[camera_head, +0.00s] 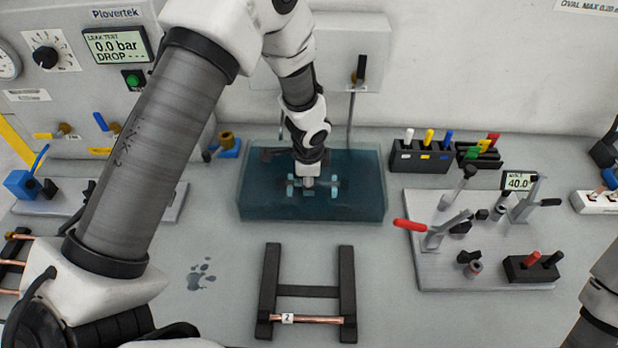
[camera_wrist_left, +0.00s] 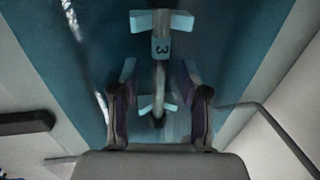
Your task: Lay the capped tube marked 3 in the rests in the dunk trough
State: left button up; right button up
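The tube marked 3 (camera_wrist_left: 160,75) lies in the dunk trough (camera_head: 262,207), running left to right in the head view, with its marked label (camera_wrist_left: 161,48) facing up. It appears tinted by the water and lined up with pale blue rests (camera_wrist_left: 160,22); exact contact with the rests is hard to tell. My left gripper (camera_head: 307,182) points down into the trough over the tube. In the left wrist view its two fingers (camera_wrist_left: 160,112) stand apart, one on each side of the tube, with gaps showing. My right gripper is out of view; only part of that arm shows.
A black rack (camera_head: 308,291) in front holds a copper tube marked 2 (camera_head: 320,320). A clamp plate (camera_head: 435,268) with a red lever stands to the right. Colored-cap holders (camera_head: 420,157) are behind it. The leak tester (camera_head: 117,45) is at the back left.

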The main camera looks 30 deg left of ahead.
pick_arm(q)
notch_tip(320, 180, up, 12)
jog(key=s+d, duration=0.1)
jog(key=s, duration=0.1)
jog(key=shift+f, duration=0.1)
dwell(0.5)
